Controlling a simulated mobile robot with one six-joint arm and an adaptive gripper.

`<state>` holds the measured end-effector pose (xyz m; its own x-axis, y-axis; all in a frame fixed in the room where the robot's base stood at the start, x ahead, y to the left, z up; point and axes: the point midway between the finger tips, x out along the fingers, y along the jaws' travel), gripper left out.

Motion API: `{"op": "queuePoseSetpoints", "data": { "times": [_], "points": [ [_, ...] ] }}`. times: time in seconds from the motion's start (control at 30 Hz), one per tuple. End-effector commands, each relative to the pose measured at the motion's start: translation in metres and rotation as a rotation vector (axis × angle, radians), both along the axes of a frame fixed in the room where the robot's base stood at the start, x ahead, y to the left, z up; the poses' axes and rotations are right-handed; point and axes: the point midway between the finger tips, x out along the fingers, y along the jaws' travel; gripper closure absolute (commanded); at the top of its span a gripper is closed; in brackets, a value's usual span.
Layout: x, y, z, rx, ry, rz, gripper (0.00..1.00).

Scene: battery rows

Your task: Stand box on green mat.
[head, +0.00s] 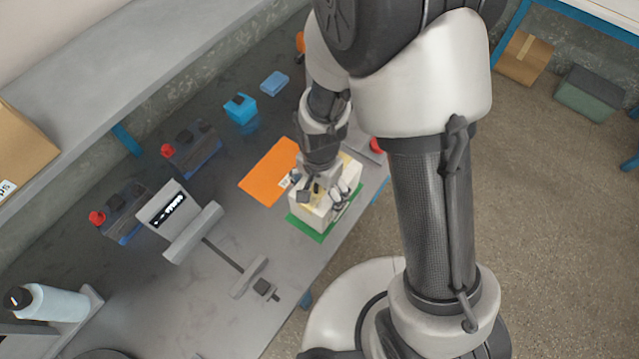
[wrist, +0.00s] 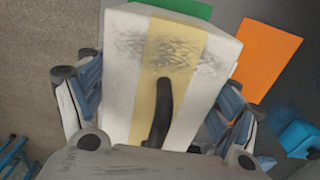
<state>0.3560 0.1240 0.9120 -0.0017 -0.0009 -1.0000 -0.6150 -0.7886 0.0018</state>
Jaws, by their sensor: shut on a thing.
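A white box (head: 309,207) with a yellow band is in my gripper (head: 323,191), over the green mat (head: 304,229) near the front edge of the bench. In the wrist view the box (wrist: 124,75) fills the middle, with the fingers of my gripper (wrist: 160,100) on its two sides. A corner of the green mat (wrist: 186,8) shows past the box's far end. Most of the mat is hidden by the box and gripper. I cannot tell whether the box touches the mat.
An orange mat (head: 266,176) lies beside the green mat, and it shows in the wrist view (wrist: 264,55).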

Motion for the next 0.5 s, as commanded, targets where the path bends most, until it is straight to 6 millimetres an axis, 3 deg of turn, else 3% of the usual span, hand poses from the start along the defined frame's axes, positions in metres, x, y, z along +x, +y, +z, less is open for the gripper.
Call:
{"op": "queuePoseSetpoints", "data": {
  "times": [0.47,0.5],
  "points": [
    [0.0014,0.0005,-0.0102,0.002,-0.004,0.0,0.82],
    [0.0004,0.0002,-0.0098,0.0,-0.001,0.0,0.14]
  ]
}}
